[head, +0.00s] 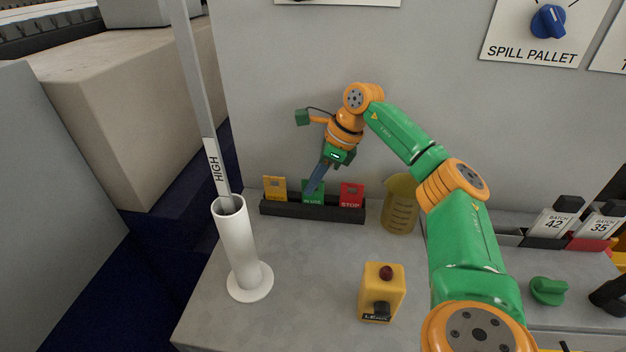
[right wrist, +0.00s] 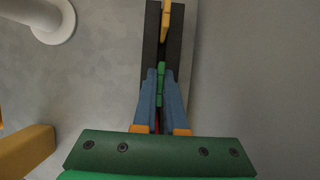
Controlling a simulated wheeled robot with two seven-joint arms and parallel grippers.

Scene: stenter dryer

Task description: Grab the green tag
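The green tag (head: 313,187) stands upright in the middle of a dark slotted holder (head: 311,210), between a yellow tag (head: 275,188) and a red STOP tag (head: 351,196). My right gripper (head: 317,184) reaches down to the green tag from above, and its blue fingers cover part of it. In the right wrist view, the two fingers of the right gripper (right wrist: 160,80) lie close against both sides of the green tag (right wrist: 160,98), with no clear gap. The tag still sits in the holder. My left gripper is not in view.
A white tube (head: 238,250) holding a tall HIGH sign stands left of the holder. A yellow beaker (head: 399,204) stands close at its right. A yellow button box (head: 381,292) is in front. The grey worktop (head: 300,265) between them is clear.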

